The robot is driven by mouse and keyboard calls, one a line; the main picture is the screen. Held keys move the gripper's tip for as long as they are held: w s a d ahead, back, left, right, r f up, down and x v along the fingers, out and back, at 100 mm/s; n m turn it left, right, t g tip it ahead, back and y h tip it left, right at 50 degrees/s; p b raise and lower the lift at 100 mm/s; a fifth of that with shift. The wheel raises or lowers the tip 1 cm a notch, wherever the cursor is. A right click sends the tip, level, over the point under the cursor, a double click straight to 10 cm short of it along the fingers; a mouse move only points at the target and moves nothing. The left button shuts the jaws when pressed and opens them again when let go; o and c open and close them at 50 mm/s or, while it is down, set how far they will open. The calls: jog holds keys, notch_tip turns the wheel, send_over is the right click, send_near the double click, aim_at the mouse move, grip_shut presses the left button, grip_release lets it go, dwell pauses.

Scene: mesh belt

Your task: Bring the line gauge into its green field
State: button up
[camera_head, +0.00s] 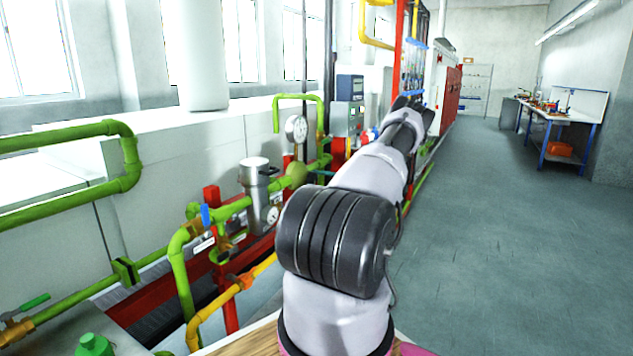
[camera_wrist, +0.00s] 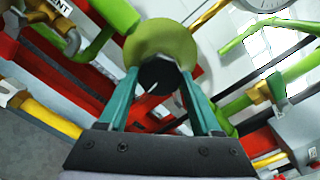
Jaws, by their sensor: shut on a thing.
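My gripper (camera_wrist: 160,82) shows in the wrist view with its two teal fingers on either side of a dark round knob (camera_wrist: 159,70). It is shut on this knob, which has a pale line on its face. The knob sits in front of an olive-green round body (camera_wrist: 160,40). A white dial gauge (camera_wrist: 268,6) is cut off at the top right of that view; its needle and green field cannot be read. In the head view, a round gauge (camera_head: 297,128) stands above the green pipes, too small to read.
A blue-legged workbench (camera_head: 560,122) is far right. The grey floor (camera_head: 500,230) is clear.

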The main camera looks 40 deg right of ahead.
jog(key=shift+n, duration=0.3)
jog(key=o, duration=1.4)
jog(key=v, duration=1.1)
